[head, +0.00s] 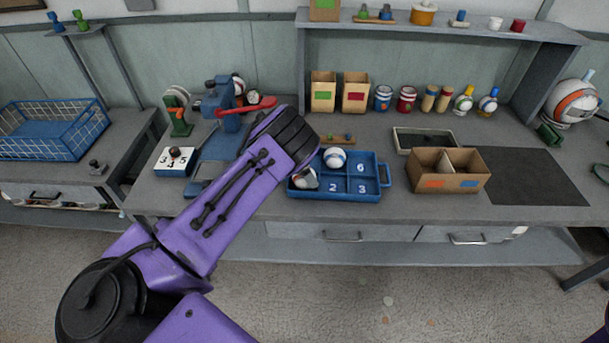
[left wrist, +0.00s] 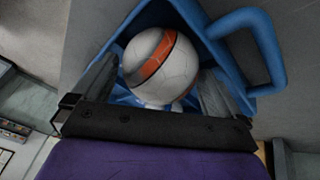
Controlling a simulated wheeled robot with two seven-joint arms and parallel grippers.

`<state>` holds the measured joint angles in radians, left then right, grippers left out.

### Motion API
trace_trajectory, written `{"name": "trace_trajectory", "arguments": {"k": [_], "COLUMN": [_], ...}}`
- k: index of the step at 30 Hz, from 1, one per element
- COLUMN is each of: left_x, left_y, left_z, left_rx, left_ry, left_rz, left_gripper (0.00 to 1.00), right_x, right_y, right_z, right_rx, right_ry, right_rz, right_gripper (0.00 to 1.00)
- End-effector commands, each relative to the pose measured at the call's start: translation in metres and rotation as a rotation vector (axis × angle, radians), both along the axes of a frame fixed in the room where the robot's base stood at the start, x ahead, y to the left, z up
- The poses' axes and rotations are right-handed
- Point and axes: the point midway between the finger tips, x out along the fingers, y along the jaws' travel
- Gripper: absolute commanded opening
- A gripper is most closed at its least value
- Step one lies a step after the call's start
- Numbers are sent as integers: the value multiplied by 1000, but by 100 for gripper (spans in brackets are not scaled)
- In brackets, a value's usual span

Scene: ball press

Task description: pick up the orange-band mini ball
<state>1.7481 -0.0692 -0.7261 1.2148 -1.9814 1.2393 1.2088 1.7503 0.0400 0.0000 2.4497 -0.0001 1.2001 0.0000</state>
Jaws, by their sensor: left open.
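The orange-band mini ball (left wrist: 152,62) is white with an orange stripe. In the left wrist view it sits in a blue compartment, between the two spread fingers of my left gripper (left wrist: 157,72). The left gripper is open, with one finger on each side of the ball; I cannot tell whether either finger touches it. In the head view the ball (head: 306,180) shows in part at the front left of the blue numbered tray (head: 340,196), and my left gripper's black wrist part hides the tray's back left. My right gripper is not in view.
Another white ball (head: 335,157) sits in the tray's back row. A divided cardboard box (head: 448,187) and a grey tray (head: 400,141) stand to the right. A blue press (head: 228,118) with a red lever stands to the left. The dark mat (head: 530,178) is clear.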

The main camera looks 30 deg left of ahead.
Motion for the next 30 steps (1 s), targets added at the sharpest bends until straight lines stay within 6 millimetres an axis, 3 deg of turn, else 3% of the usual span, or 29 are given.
{"name": "trace_trajectory", "arguments": {"k": [4, 8, 19, 23, 25, 29, 30], "left_x": [-1, 0, 0, 0, 0, -19, -28], "left_y": [0, 0, 0, 0, 1, -2, -4], "left_z": [-1, -1, 6, 26, 43, 70, 69], "left_rx": [0, 0, 0, 2, 3, -1, 0], "left_ry": [1, 1, 1, 0, -1, 3, -1], "left_rz": [1, 0, 0, -1, -1, 2, 2], "left_gripper": [97, 54, 53, 53, 53, 53, 53], "right_x": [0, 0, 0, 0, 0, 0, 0], "right_y": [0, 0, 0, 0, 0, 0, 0], "right_z": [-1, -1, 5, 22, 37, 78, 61], "right_rx": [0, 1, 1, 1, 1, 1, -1], "right_ry": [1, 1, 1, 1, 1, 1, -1], "right_rz": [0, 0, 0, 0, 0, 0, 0], "right_gripper": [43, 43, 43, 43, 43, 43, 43]}}
